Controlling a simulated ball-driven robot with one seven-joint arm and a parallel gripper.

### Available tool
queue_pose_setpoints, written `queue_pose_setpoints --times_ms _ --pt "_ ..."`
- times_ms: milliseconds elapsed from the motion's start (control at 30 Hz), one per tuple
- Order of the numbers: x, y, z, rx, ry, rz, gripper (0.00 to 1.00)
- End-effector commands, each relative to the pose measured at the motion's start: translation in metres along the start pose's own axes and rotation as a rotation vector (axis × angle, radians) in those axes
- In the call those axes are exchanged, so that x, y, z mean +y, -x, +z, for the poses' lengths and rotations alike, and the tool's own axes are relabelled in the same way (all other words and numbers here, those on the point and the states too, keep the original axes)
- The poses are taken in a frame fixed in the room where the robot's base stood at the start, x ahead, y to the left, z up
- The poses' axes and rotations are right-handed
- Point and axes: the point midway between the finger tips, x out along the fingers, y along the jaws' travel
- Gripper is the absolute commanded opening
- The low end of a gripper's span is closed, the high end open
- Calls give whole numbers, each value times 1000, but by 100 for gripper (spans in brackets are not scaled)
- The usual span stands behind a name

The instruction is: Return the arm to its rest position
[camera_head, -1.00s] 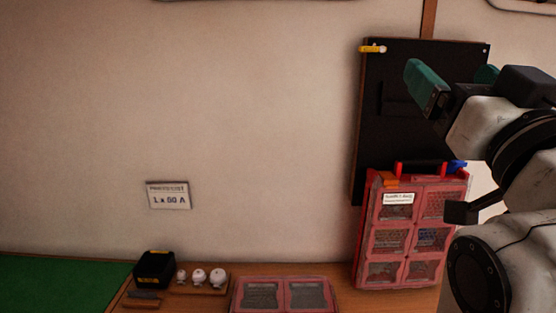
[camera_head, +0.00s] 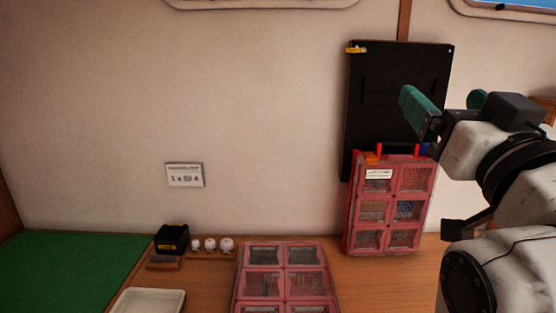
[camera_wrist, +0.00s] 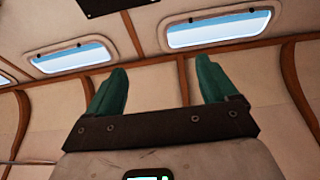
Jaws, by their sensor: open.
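My gripper (camera_head: 440,105) is raised at the right of the head view, in front of the black wall board. Its green fingers stand apart with nothing between them. In the wrist view my gripper (camera_wrist: 160,92) points up toward the wall and windows, and its two green fingers are wide apart and empty. My arm is folded up at the right edge of the head view and hides part of the wall and the bench there.
A red compartment case (camera_head: 392,205) stands upright against the wall; another (camera_head: 286,273) lies on the wooden bench (camera_head: 215,285). A black box (camera_head: 172,238), white knobs (camera_head: 211,245), a pale tray (camera_head: 150,300) and a green mat (camera_head: 65,268) are at left. A black board (camera_head: 398,95) hangs behind.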

Motion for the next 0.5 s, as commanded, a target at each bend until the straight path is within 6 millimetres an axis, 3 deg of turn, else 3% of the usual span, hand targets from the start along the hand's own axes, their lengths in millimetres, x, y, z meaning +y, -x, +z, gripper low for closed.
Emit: queue_pose_setpoints --times_ms 267,500 --pt "8 4 60 -147 9 8 86" --pt "19 23 146 -364 22 18 86"
